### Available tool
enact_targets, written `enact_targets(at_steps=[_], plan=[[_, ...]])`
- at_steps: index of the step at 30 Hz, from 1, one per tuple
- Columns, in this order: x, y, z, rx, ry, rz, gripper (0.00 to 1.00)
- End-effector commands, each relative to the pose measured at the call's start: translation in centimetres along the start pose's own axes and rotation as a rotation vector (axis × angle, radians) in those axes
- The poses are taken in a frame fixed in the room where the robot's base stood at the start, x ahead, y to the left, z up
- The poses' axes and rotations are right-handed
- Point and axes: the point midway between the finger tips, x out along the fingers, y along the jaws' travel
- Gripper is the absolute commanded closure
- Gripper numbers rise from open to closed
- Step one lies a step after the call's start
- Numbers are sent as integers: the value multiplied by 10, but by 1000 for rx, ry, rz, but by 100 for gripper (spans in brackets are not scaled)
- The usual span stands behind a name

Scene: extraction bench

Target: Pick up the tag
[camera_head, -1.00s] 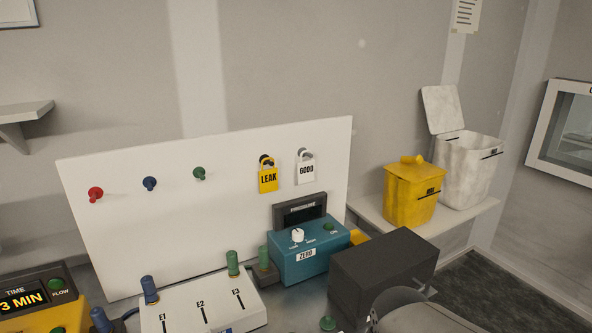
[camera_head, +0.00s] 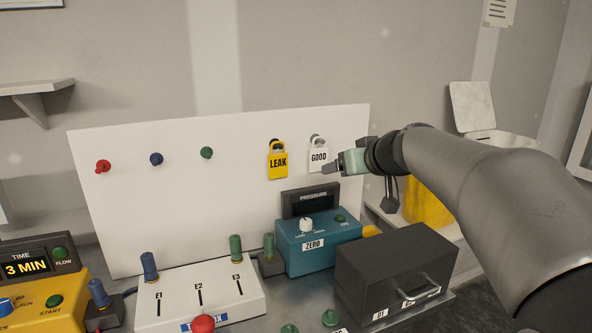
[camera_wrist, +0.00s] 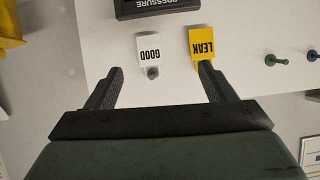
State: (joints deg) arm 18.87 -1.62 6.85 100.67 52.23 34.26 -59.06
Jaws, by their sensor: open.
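Two tags hang on pegs on the white upright board (camera_head: 120,205): a yellow LEAK tag (camera_head: 278,161) and a white GOOD tag (camera_head: 318,157) to its right. My gripper (camera_head: 335,167) is at the right of the GOOD tag in the head view. In the wrist view, which is upside down, my gripper (camera_wrist: 160,78) is open and empty. The GOOD tag (camera_wrist: 149,50) lies between the finger lines, ahead of the tips. The LEAK tag (camera_wrist: 202,45) is beyond the tip of the right-hand finger. Whether that finger touches it I cannot tell.
Below the tags stand a dark PRESSURE display (camera_head: 310,200) and a teal ZERO box (camera_head: 300,245). Red (camera_head: 103,166), blue (camera_head: 156,159) and green (camera_head: 207,153) pegs stick out of the board at left. A dark case (camera_head: 395,270) stands at front right.

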Motion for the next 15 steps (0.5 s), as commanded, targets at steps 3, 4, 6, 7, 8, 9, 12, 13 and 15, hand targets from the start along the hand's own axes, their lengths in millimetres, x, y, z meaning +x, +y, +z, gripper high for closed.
enact_targets(at_steps=[3,4,6,7,8,9,12,13,15], plan=[[4,19,-27,-29,87,27,24],[6,21,-31,-32,96,29,24],[13,22,-36,-36,102,29,24],[18,21,-37,-35,102,29,24],[24,21,-38,-35,101,28,24],[32,21,-38,-35,98,27,24],[54,22,-41,-34,98,27,24],[61,22,-42,-35,98,26,24],[76,22,-43,-34,97,27,24]])
